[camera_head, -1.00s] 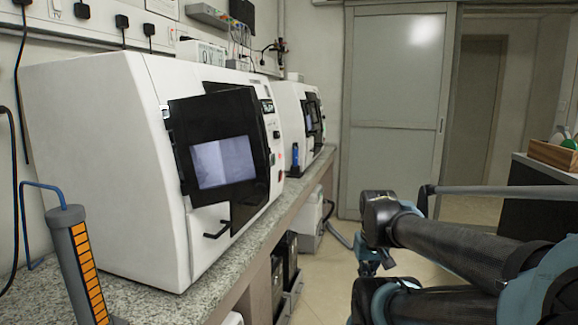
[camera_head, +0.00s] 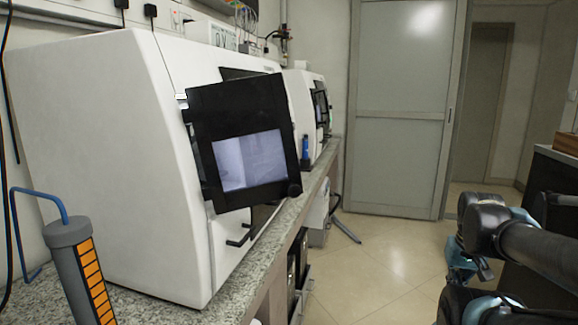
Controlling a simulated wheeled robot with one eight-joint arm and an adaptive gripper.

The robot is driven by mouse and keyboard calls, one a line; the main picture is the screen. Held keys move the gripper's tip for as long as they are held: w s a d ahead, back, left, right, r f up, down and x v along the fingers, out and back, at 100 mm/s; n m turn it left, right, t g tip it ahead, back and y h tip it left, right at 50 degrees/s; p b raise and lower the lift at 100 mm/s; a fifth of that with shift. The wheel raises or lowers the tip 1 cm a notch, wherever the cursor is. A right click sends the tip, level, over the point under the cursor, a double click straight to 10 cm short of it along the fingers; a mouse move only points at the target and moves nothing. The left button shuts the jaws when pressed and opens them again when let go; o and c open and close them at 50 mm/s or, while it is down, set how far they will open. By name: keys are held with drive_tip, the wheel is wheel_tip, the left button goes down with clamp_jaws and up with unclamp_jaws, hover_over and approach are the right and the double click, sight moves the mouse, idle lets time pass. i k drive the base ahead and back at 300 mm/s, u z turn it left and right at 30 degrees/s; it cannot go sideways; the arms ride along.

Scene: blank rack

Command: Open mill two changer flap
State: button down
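Two white mills stand on the bench: a near one (camera_head: 100,150) at left and a far one (camera_head: 301,82) behind it. I cannot tell which is mill two. The near mill's black door (camera_head: 235,105), with a pale window, stands swung out from its front. Below it is a dark bar handle (camera_head: 240,236) on the white lower front; the outline of any flap there is unclear. The far mill's lower front is mostly hidden by the near door. My arm shows at the lower right, apart from both mills. My gripper's fingers cannot be made out.
A granite-topped bench (camera_head: 233,290) runs along the left wall. A grey cylinder with orange bars (camera_head: 80,270) and a blue hose stands at its near end. The tiled floor (camera_head: 380,260) is clear in the middle. A grey sliding door (camera_head: 400,110) stands at the back.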

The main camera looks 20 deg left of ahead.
sight(218, 111)
drive_tip(key=i, duration=3.25)
drive_tip(key=u, duration=3.85)
